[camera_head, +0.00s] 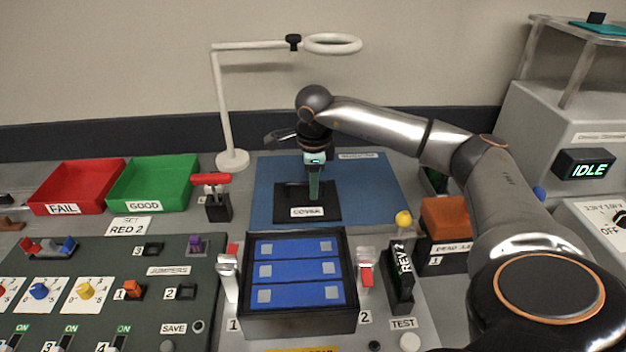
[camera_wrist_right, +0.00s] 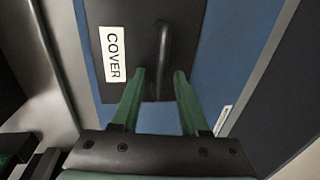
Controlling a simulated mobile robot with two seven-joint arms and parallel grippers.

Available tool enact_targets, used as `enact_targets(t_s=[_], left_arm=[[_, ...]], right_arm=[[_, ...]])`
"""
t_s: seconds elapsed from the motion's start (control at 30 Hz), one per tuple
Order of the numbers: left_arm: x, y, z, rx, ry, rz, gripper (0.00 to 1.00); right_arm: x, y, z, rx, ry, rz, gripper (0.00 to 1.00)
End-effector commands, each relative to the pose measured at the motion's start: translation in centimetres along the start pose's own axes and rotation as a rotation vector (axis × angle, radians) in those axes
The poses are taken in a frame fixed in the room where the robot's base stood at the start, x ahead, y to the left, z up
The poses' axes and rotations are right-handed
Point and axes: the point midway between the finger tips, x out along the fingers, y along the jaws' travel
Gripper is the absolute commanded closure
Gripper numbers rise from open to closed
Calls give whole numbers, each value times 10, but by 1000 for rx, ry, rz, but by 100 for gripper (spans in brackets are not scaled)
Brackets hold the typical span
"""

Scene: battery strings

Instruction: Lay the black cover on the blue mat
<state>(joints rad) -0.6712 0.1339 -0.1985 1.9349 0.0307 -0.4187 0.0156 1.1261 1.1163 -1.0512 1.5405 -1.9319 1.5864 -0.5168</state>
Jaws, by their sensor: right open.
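The black cover (camera_head: 327,206) lies on the blue mat (camera_head: 375,190), with its white COVER label facing up. In the right wrist view the cover (camera_wrist_right: 130,50) shows a raised black handle bar and a strip of the blue mat (camera_wrist_right: 205,85) around it. My right gripper (camera_head: 314,196) points down over the cover. Its two green fingers (camera_wrist_right: 158,72) are apart, on either side of the near end of the handle, with nothing clamped between them. I cannot tell the exact height of the fingertips above the cover. My left gripper is not in view.
An open black case (camera_head: 297,320) with blue cells stands in front of the mat. A red-handled lever (camera_head: 212,195) and green GOOD bin (camera_head: 152,184) are at left, a lamp (camera_head: 232,158) behind. An orange-topped block (camera_head: 444,217) stands right of the mat.

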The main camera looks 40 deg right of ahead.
Motion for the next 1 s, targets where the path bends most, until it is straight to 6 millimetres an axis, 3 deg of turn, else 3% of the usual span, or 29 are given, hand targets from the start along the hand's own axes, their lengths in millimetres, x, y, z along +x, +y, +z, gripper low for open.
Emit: enact_targets(t_s=[0.53, 0.7, 1.0], left_arm=[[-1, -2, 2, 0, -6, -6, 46], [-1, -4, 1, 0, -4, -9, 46], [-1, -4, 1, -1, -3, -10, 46]], right_arm=[[-103, -1, 1, 0, -4, -3, 56], [-116, 0, 0, 0, -2, -1, 56], [-118, 0, 0, 0, -1, -1, 56]])
